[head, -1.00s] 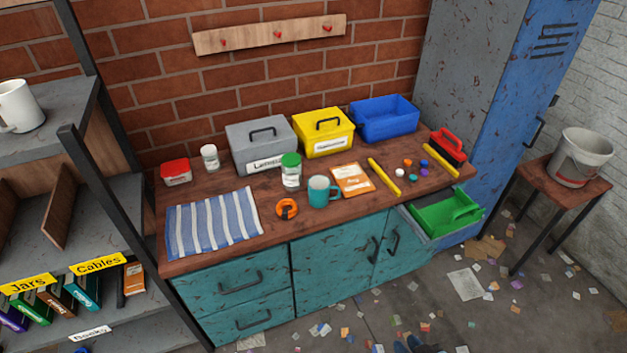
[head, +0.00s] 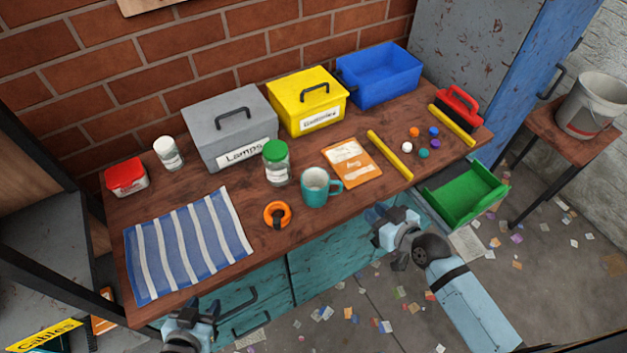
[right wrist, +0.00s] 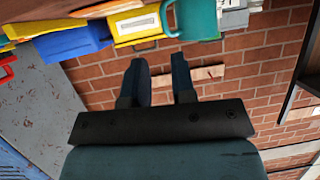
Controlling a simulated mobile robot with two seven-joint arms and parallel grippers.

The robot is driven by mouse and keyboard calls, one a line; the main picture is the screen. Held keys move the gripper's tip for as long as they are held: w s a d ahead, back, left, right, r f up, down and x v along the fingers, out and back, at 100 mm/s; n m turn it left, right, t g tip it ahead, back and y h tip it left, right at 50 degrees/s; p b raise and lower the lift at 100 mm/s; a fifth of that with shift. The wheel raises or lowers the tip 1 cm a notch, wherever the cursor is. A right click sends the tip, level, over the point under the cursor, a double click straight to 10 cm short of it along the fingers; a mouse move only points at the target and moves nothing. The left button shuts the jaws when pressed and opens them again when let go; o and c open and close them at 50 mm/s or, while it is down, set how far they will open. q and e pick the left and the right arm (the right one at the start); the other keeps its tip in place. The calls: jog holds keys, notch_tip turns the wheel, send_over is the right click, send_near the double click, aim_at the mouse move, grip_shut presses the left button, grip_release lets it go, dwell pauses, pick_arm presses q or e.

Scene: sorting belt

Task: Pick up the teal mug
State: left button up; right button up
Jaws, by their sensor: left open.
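The teal mug (head: 315,190) stands upright on the wooden workbench (head: 230,290), near its front edge, with its handle to the right. The mug also shows at the top of the right wrist view (right wrist: 200,22), beyond the fingertips. My right gripper (head: 377,213) is in front of the bench edge, to the right of the mug and apart from it. Its two fingers stand apart with nothing between them in the right wrist view (right wrist: 160,62). My left gripper (head: 192,308) is low at the front left of the bench, open and empty.
Close to the mug are a green-lidded jar (head: 277,163), an orange tape roll (head: 278,214) and an orange packet (head: 351,163). A striped cloth (head: 190,243) lies left. Grey (head: 205,118), yellow (head: 285,105) and blue (head: 378,75) boxes stand behind.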

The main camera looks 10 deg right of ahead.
send_near(341, 190)
jog(key=w+f, duration=0.2)
jog(key=w, duration=0.1)
jog(key=shift+w+a, duration=0.55)
jog(key=shift+a, duration=0.15)
jog(key=x, duration=0.4)
jog(key=shift+a+p, duration=0.15)
jog(key=shift+p, duration=0.2)
jog(key=shift+c, duration=0.4)
grip_shut()
